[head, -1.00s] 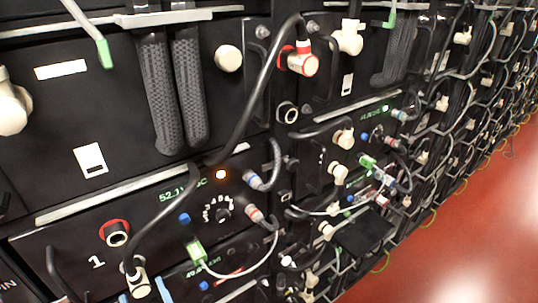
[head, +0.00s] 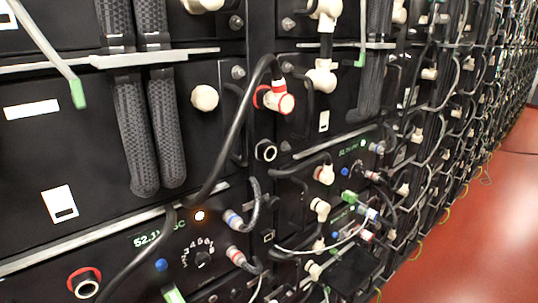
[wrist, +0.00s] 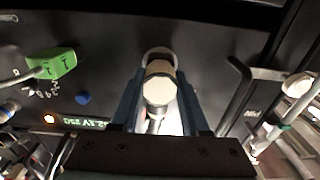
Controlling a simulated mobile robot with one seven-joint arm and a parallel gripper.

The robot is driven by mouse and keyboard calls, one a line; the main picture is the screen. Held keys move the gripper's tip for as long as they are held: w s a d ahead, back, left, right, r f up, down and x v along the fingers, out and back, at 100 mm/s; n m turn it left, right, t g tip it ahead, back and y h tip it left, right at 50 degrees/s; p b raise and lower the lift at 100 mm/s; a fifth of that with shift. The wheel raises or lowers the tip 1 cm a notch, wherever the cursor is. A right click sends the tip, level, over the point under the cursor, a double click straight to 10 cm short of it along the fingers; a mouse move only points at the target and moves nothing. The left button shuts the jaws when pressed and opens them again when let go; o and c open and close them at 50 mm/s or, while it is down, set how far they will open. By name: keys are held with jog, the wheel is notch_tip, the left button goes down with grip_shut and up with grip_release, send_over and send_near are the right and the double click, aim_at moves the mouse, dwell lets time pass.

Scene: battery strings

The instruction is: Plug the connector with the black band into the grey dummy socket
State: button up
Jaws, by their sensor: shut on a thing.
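In the wrist view, my gripper (wrist: 158,92) has its two blue fingers shut on a cream connector (wrist: 161,84), whose rounded end faces the camera. No band on it can be made out from here. A pale grey ring (wrist: 157,52) on the black panel shows just behind the connector's upper edge; I take it for the grey dummy socket. Whether the connector is seated in it or only in front is hidden. My gripper and this connector are outside the head view. A red-ringed socket (head: 85,282) shows at the head view's lower left.
A red-banded connector (head: 276,100) hangs on a black cable (head: 238,130) in the head view. In the wrist view a green plug (wrist: 52,64) and blue button (wrist: 83,98) are left of my gripper, and a black handle (wrist: 238,98) is close on the right.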

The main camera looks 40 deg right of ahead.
grip_shut()
jog(key=shift+s, duration=0.1)
jog(key=shift+s+r+p, duration=0.1)
jog(key=shift+s+p, duration=0.3)
jog(key=shift+s, duration=0.05)
jog(key=shift+s+p, duration=0.65)
jog(key=shift+s, duration=0.7)
jog(key=shift+s+p, duration=0.85)
jog(key=shift+s, duration=1.55)
